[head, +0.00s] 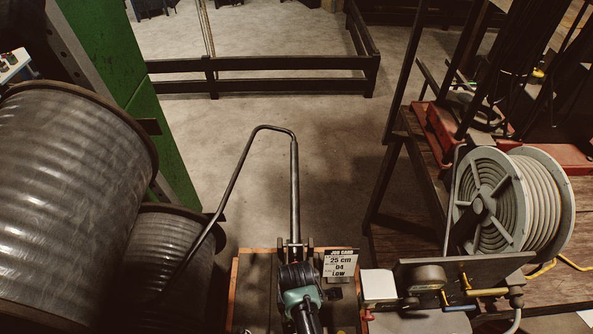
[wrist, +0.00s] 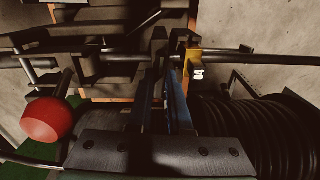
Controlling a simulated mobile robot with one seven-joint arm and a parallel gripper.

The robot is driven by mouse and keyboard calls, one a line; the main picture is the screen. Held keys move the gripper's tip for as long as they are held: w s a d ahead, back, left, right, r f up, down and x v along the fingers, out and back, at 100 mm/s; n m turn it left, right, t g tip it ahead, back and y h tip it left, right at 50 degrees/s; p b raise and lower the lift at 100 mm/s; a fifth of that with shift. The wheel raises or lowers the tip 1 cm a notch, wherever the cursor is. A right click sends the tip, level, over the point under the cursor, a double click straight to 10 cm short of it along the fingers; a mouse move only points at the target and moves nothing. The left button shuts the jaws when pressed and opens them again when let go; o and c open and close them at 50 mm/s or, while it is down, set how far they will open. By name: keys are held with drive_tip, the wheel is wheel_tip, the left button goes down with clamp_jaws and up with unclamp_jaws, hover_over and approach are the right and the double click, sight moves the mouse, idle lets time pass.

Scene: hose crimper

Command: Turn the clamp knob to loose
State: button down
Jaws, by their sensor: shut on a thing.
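In the wrist view my gripper (wrist: 164,75) reaches up the picture with its two blue-edged fingers close together. The fingertips are shut on a small dark part (wrist: 160,46), which I take to be the clamp knob; its shape and any setting mark are hard to make out in the shadow. A yellow tag marked 04 (wrist: 194,66) is just right of the fingertips. In the head view my teal-and-black wrist is low in the middle, over the wood-edged cart, and hides the fingertips and knob.
A red ball (wrist: 47,120) on a rod stands left of my fingers. Coiled black hose (wrist: 275,130) lies to the right. A job card (head: 340,264) reads 25 cm, 04, Low. Large hose drums (head: 70,190) stand left; a hose reel (head: 510,205) stands right. Open floor lies beyond the cart.

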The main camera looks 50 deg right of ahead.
drive_tip(key=shift+n, duration=0.7)
drive_tip(key=c, duration=0.8)
unclamp_jaws()
drive_tip(key=shift+c, duration=0.2)
wheel_tip(320, 180, up, 13)
drive_tip(key=shift+b, duration=0.3)
drive_tip(key=shift+w, duration=0.1)
